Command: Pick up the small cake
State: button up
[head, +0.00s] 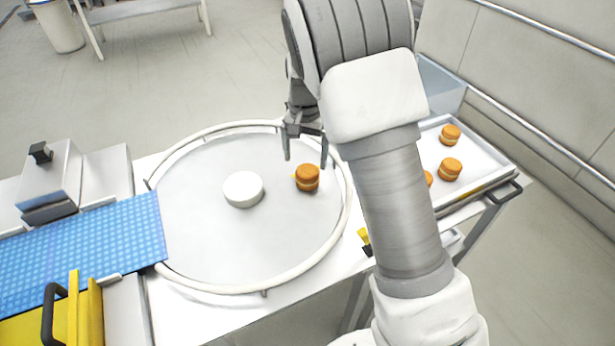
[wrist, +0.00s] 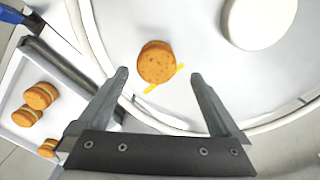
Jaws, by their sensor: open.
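A small orange-brown cake (head: 307,178) with a pale filling band stands on the round grey turntable (head: 215,250), to the right of its white hub. In the wrist view the cake (wrist: 156,62) lies beyond and between my fingertips, with a yellow mark (wrist: 163,79) beside it on the turntable. My gripper (head: 306,150) is open and empty, its fingers above and just behind the cake in the head view. The wrist view shows both fingers (wrist: 158,76) spread apart, not touching the cake.
A white round hub (head: 243,189) stands mid-turntable, and a raised pale rail (head: 215,288) rings the edge. A metal tray (head: 478,148) with several similar cakes is at right. A blue conveyor belt (head: 85,245) meets the turntable at left.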

aim_at(308, 170)
jog(key=shift+d+f, duration=0.15)
jog(key=shift+f, duration=1.4)
jog(key=shift+d+f, duration=0.15)
jog(key=shift+f, duration=1.4)
jog(key=shift+c, duration=0.2)
jog(key=c, duration=0.7)
